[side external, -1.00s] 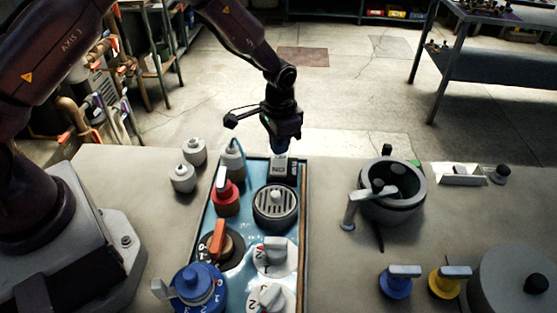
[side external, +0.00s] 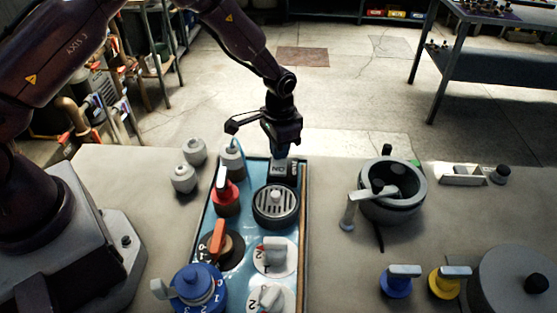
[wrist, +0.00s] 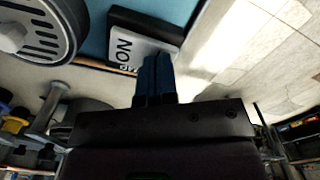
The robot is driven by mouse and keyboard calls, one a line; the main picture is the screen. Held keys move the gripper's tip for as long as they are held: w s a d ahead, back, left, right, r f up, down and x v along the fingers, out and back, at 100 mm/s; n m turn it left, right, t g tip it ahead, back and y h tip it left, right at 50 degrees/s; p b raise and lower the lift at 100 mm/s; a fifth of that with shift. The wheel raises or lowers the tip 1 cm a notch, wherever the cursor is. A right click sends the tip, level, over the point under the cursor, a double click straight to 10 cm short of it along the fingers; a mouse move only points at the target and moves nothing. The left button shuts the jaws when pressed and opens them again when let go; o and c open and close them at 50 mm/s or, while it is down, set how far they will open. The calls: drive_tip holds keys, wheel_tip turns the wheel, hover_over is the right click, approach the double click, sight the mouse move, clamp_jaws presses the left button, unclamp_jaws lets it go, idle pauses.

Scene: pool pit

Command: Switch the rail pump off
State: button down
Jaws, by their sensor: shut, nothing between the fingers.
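A rocker switch with a pale plate lettered "ON" (side external: 278,169) in a black frame sits at the far end of the blue panel (side external: 252,213). It shows upside down in the wrist view (wrist: 125,50), with a second word partly covered by my fingers. I take it for the rail pump switch, but its full label is not readable. My gripper (side external: 279,153) is shut and empty, pointing down at the far edge of the switch. In the wrist view its blue fingers (wrist: 157,68) overlap the plate's edge; whether they touch it I cannot tell.
A round grille (side external: 276,205) stands just in front of the switch. A red lever knob (side external: 227,197), an orange lever (side external: 217,240), white dials (side external: 274,256) and a blue knob (side external: 197,288) share the panel. A grey bowl-like fitting (side external: 393,205) stands to the right.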

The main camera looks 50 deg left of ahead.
drive_tip(key=shift+f, duration=0.2)
drive_tip(key=shift+r, duration=3.55)
drive_tip(key=s+a+r+n+t, duration=0.1)
drive_tip(key=s+a+r+t, duration=0.1)
drive_tip(key=s+r, duration=1)
drive_tip(key=s+a+r+n+t, duration=0.1)
drive_tip(key=s+r+n+t, duration=0.1)
drive_tip(key=s+r, duration=1)
drive_tip(key=shift+s+a+t, duration=0.4)
drive_tip(key=shift+s+t, duration=0.4)
drive_tip(key=shift+s, duration=0.05)
